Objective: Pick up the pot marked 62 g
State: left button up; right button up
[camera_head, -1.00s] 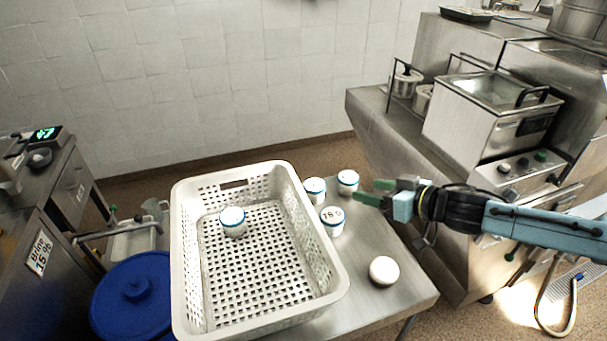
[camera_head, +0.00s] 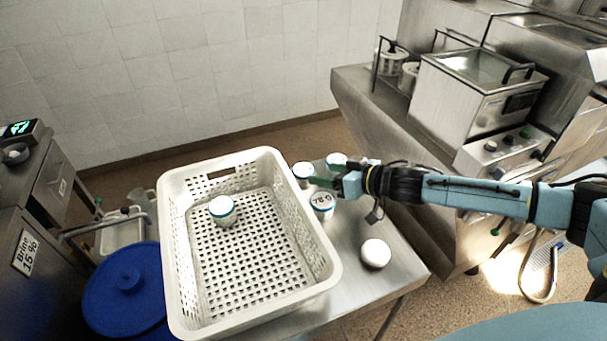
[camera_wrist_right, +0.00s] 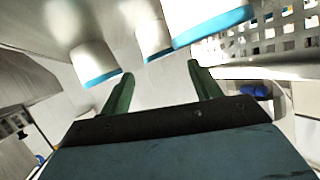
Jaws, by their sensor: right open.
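Several white pots with blue bands are in view. One pot (camera_head: 323,204) on the steel table bears a marking that looks like 78 g. Two more pots, one (camera_head: 303,172) by the basket's rim and one (camera_head: 336,161) farther back, show no readable mark. Another pot (camera_head: 222,211) is inside the basket. I cannot tell which is marked 62 g. My right gripper (camera_head: 326,183) is open and empty among the table pots, partly covering them. In the wrist view its fingers (camera_wrist_right: 160,76) are apart, with pots (camera_wrist_right: 95,62) beyond them. My left gripper is not in view.
The white perforated basket (camera_head: 178,262) fills the table's left part. A round white object (camera_head: 376,253) lies at the table's right (camera_head: 352,288). A blue lidded bin (camera_head: 127,285) stands left; a steel counter with a fryer-like unit (camera_head: 465,100) stands right.

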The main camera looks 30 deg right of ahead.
aim_at(308, 172)
jog(key=shift+p+x, duration=0.4)
jog(key=shift+x, duration=2.6)
jog(key=shift+c, duration=0.3)
jog(key=c, duration=0.7)
